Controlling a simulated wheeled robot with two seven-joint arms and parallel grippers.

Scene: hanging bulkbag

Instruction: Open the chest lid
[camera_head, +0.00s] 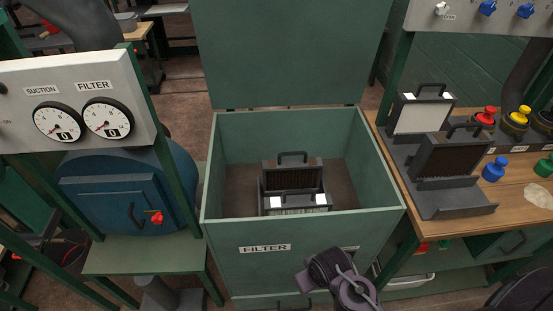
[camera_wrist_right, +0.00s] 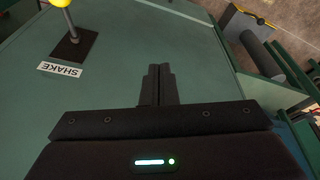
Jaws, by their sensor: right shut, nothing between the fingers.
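The green chest (camera_head: 264,236), labelled FILTER, stands in the middle of the head view. Its lid (camera_head: 290,50) is open, standing raised at the back edge. Inside, dark filter cartridges with handles (camera_head: 292,190) rest on the brown floor. My right gripper (camera_wrist_right: 158,85) shows in the right wrist view, shut and empty, over a green surface. Part of my right arm shows in front of the chest in the head view, covering some of its front. My left gripper is not in view.
A blue drum (camera_head: 130,190) stands left, below a panel with two gauges (camera_head: 82,120). A wooden bench (camera_head: 520,180) on the right holds filters and coloured knobs. The right wrist view shows a yellow-knobbed lever (camera_wrist_right: 75,40) beside a SHAKE label (camera_wrist_right: 60,69).

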